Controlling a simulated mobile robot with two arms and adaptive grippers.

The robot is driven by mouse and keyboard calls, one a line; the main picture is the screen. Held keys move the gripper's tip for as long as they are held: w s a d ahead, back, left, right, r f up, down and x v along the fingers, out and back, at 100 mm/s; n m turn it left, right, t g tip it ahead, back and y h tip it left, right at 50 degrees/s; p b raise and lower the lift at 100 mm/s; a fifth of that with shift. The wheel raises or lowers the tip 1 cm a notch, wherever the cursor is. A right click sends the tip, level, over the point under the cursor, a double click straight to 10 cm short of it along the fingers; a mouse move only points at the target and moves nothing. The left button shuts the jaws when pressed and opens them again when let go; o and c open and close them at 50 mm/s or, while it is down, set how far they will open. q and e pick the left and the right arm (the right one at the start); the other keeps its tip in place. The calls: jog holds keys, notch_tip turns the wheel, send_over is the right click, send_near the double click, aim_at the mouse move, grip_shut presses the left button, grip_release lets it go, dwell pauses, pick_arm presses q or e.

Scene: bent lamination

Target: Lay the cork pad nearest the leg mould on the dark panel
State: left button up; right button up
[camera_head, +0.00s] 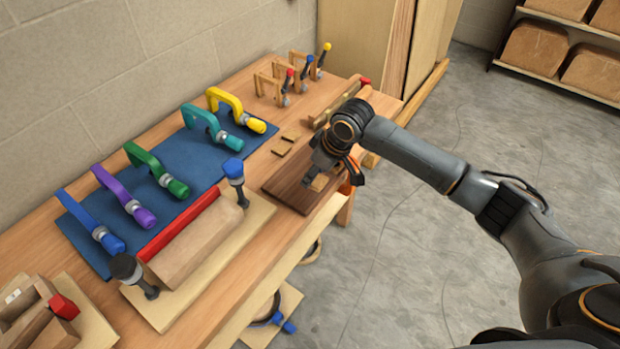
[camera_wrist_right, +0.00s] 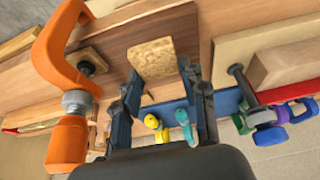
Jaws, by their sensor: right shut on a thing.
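My right gripper (camera_head: 322,170) is over the dark panel (camera_head: 286,186) near the table's front edge, pointing down. It is shut on a cork pad (camera_head: 319,182), which also shows between the fingertips in the right wrist view (camera_wrist_right: 152,58). The pad is at the dark panel (camera_wrist_right: 113,48); I cannot tell whether it touches it. Two more cork-coloured pads lie behind the panel, one nearer (camera_head: 281,151) and one farther (camera_head: 291,136). My left gripper is not in view.
An orange clamp (camera_wrist_right: 58,65) stands close beside my right gripper. Left of the panel is a wooden form with a red strip (camera_head: 180,222) and clamps. Several coloured clamps lie on a blue mat (camera_head: 90,258). Small wooden clamps (camera_head: 268,82) stand at the back.

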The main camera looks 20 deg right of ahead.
aim_at(310, 191)
jog(key=shift+w+a+f, duration=0.25)
jog(key=shift+w+f, duration=0.2)
jog(key=shift+f, duration=0.15)
jog(key=x, duration=0.1)
jog(key=p+x, duration=0.1)
jog(key=shift+s+d+f, duration=0.1)
jog(key=shift+s+f, duration=0.05)
jog(key=shift+f, duration=0.7)
jog(key=shift+f, duration=0.15)
jog(key=o, duration=0.7)
